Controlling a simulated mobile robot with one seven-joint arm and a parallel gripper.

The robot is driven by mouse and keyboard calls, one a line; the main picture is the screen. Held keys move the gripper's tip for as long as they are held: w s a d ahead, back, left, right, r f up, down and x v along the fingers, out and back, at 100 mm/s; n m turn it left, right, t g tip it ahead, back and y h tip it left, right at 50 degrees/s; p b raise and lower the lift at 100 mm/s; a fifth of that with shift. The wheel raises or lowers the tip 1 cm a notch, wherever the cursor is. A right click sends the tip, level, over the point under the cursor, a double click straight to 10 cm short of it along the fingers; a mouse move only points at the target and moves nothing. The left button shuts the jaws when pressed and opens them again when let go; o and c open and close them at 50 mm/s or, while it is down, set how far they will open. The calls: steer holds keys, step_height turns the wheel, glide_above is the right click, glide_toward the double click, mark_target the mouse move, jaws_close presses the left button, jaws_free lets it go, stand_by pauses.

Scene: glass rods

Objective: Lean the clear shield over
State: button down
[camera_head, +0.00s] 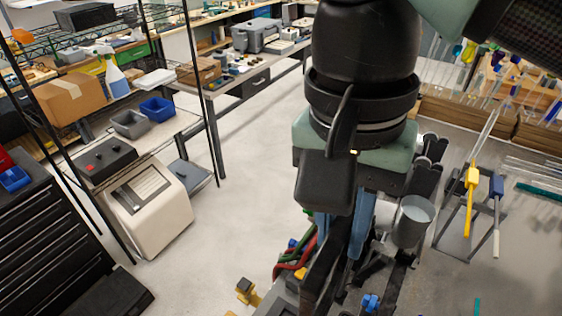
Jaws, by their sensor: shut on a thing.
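My gripper (345,228) fills the middle of the view, below my dark wrist and its pale green body. Its blue-grey parts point down among dark bars of a bench device. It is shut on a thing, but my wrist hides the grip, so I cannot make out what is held. I cannot pick out the clear shield with certainty; its see-through outline does not stand out near my gripper.
A grey cup (412,222) stands just right of my gripper. Red and green hoses (298,262) lie to its left. Yellow-handled (471,190) and blue-handled (496,190) tools rest on a rack at right, near glass rods. Open floor lies left.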

steer(key=w+a+g+h+p, duration=0.1)
steer(key=w+a+h+p, duration=0.1)
steer(key=a, duration=0.3)
steer(key=shift+w+a+f+g+h+p, duration=0.15)
steer(key=shift+w+f+g+h+p, duration=0.2)
steer(key=shift+w+h, duration=0.25)
stand_by(0.6)
steer(key=shift+w+a+f+h, duration=0.15)
steer(key=shift+w+a+h, duration=0.15)
steer(key=shift+a, duration=0.1)
steer(key=c, duration=0.8)
jaws_free()
steer(key=shift+s, duration=0.2)
steer(key=shift+g, duration=0.25)
steer(key=shift+v, duration=3.6)
